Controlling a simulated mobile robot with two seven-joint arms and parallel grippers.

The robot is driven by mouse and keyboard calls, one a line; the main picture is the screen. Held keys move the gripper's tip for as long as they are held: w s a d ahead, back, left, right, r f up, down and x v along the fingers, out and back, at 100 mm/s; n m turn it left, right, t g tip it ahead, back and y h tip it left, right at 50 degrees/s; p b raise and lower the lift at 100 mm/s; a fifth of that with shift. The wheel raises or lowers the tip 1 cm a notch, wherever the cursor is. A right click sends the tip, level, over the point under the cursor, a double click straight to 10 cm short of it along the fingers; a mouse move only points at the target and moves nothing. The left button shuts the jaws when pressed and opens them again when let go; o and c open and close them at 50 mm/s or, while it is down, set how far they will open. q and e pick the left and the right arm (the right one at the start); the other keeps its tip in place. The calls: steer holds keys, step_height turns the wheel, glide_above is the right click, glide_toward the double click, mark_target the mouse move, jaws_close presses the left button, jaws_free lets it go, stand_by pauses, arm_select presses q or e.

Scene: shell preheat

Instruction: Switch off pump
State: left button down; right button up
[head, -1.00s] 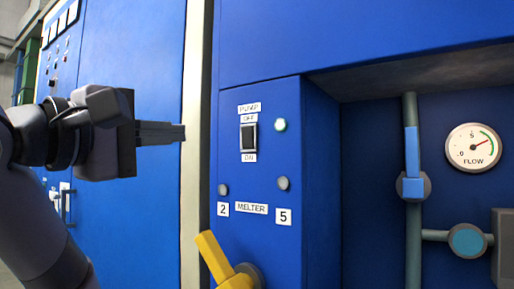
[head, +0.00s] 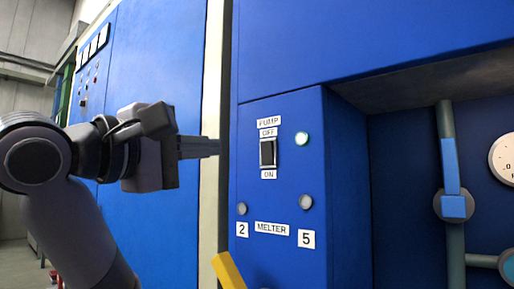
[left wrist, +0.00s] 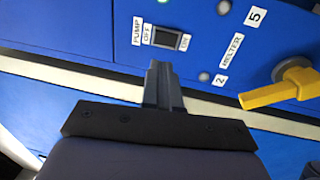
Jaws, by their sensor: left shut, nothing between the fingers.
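The pump switch (head: 268,153) is a black rocker in a pale frame on the blue panel, with a PUMP label and OFF above it and ON below it. A lamp (head: 302,139) to its upper right glows pale green-white. My left gripper (head: 217,147) is shut and empty, to the left of the switch at about its height and apart from it. In the left wrist view the switch (left wrist: 167,38) lies just beyond the shut fingertips (left wrist: 158,65). My right gripper is in neither view.
A yellow handle (head: 228,271) sticks out below the panel labels. Two grey buttons (head: 305,202) sit above the plates 2 and 5. To the right, a recess holds a pipe with a blue valve lever (head: 451,170) and a flow gauge (head: 506,160), partly cut off.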

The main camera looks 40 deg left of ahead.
arm_select(q)
steer(key=w, duration=0.1)
glide_toward(268, 146)
steer(key=w, duration=0.5)
steer(key=shift+w+d+r, duration=0.15)
steer(key=shift+r, duration=0.1)
steer(key=shift+w+r+b, duration=0.15)
steer(key=shift+w+b, duration=0.15)
steer(key=shift+w, duration=0.5)
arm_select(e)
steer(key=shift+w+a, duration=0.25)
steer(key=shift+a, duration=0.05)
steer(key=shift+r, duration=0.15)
